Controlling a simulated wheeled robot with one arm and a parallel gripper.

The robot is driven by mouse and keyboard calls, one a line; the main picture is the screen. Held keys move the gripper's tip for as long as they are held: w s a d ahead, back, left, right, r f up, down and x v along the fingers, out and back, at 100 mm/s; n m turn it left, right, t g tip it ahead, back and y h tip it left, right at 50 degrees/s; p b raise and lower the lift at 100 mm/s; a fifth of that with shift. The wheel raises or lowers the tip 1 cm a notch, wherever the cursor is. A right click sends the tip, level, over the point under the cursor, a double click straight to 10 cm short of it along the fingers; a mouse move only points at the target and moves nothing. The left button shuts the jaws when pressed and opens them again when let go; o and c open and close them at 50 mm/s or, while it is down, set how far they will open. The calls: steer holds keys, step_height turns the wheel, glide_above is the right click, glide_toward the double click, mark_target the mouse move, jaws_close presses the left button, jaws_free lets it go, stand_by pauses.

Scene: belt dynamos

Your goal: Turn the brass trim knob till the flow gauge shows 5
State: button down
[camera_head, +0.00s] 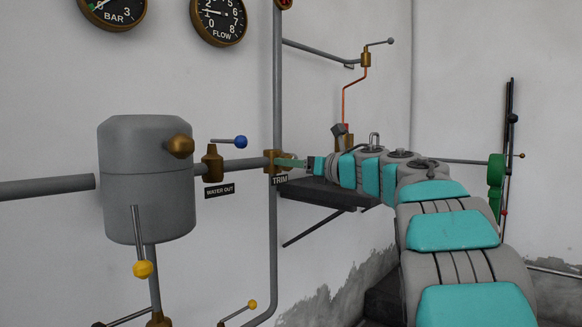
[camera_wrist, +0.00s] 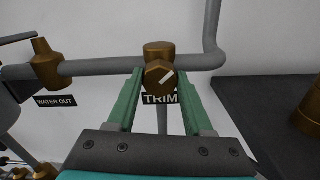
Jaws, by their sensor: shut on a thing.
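The brass trim knob (camera_wrist: 155,82) is in the upper middle of the wrist view, above the TRIM label (camera_wrist: 160,99). A white mark on its face slants up to the right. My gripper (camera_wrist: 161,78) has its green fingers on both sides of the knob, shut on it. In the head view my gripper (camera_head: 290,162) reaches the pipe fitting from the right, and the arm hides much of the knob. The flow gauge (camera_head: 219,18) is at the top of the head view, its top cut off. Its pale needle points left, seemingly near 2.
A BAR gauge (camera_head: 112,9) is partly cut off at top left. A grey tank (camera_head: 147,180) stands left. The blue-tipped WATER OUT valve lever (camera_head: 229,141) is close left of the knob. A dark shelf (camera_head: 325,192) lies below my gripper.

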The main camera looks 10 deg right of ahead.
steer(key=m+p, duration=0.7)
steer(key=m, duration=0.7)
steer(key=m+p, duration=0.6)
steer(key=m, duration=0.7)
steer(key=shift+f+m+p, duration=0.2)
steer(key=shift+m+p, duration=0.15)
steer(key=shift+m, duration=0.05)
steer(key=shift+c, duration=1.5)
jaws_free()
steer(key=shift+d+r, duration=0.1)
steer(key=v, duration=0.7)
steer(key=shift+s+d, duration=0.2)
steer(key=shift+s, duration=0.15)
